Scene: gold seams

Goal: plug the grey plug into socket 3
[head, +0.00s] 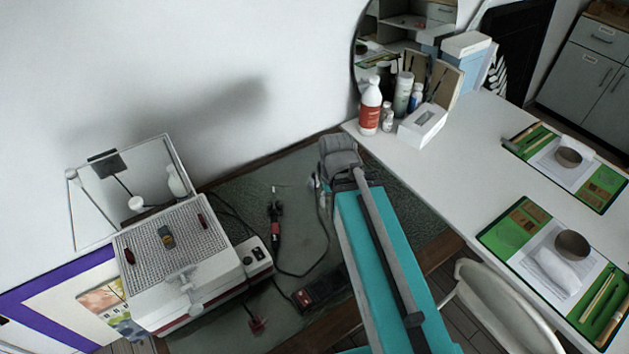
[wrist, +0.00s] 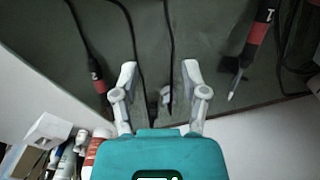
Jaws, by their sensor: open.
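My gripper (wrist: 159,74) is open, its two pale fingers spread apart above the dark green mat (wrist: 215,45). Between and below the fingers a dark cable runs down to a small light grey piece (wrist: 166,96), which may be the grey plug; the gripper does not hold it. In the head view my gripper (head: 318,188) is near the mat's back right edge, mostly hidden by my wrist. I cannot make out a socket numbered 3. A small box (head: 256,254) with dark round fittings stands beside the white machine.
In the wrist view red-and-black handles marked 2 (wrist: 97,72) and 1 (wrist: 258,38) lie on either side, with cables. A white machine (head: 190,262) with a grid top stands left. Bottles (head: 370,108) and a white box (head: 422,125) stand on the right-hand table.

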